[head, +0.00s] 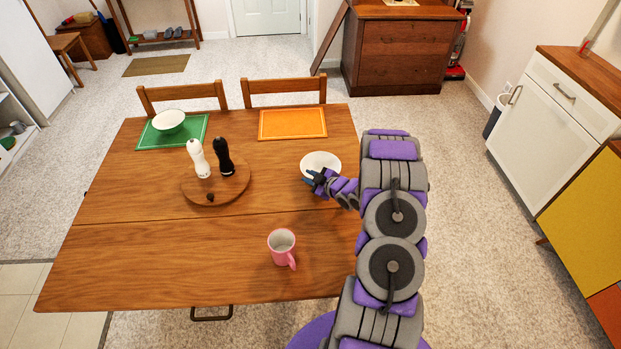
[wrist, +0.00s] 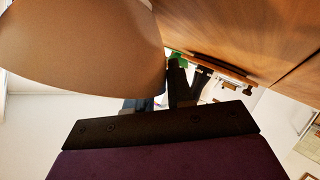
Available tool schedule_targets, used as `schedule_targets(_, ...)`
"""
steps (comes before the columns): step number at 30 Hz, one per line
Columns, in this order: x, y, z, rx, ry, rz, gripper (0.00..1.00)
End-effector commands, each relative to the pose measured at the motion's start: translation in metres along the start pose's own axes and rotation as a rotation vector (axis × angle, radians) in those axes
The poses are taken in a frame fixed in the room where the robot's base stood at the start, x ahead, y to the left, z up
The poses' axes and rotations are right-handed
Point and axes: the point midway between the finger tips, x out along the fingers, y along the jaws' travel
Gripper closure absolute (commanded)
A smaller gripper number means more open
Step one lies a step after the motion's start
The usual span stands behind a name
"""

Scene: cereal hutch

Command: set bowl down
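A white bowl (head: 321,161) is at the right part of the wooden table (head: 140,260), near its right edge and in front of the orange placemat (head: 292,124). My gripper (head: 314,180) is at the bowl's near-left rim and looks shut on it; the arm hides part of this area. In the wrist view the bowl (wrist: 80,45) fills the upper left, with a dark finger (wrist: 178,85) beside its edge. The other finger is not clear. I cannot tell whether the bowl touches the table.
A second white bowl (head: 169,121) sits on a green placemat (head: 150,139). A round wooden board (head: 228,190) holds white (head: 199,158) and black (head: 223,157) mills. A pink mug (head: 281,247) stands at the front. Two chairs line the far side.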

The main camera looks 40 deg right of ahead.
Motion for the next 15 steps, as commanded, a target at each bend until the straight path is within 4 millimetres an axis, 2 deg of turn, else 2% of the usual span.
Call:
schedule_targets(1, -0.0001, 0.0000, 0.0000, 0.000, 0.000, 0.000, 0.73)
schedule_targets(6, -0.0002, 0.0000, 0.0000, 0.000, 0.000, 0.000, 0.57)
schedule_targets(15, -0.0035, 0.0004, 0.0001, 0.001, -0.001, 0.000, 0.57)
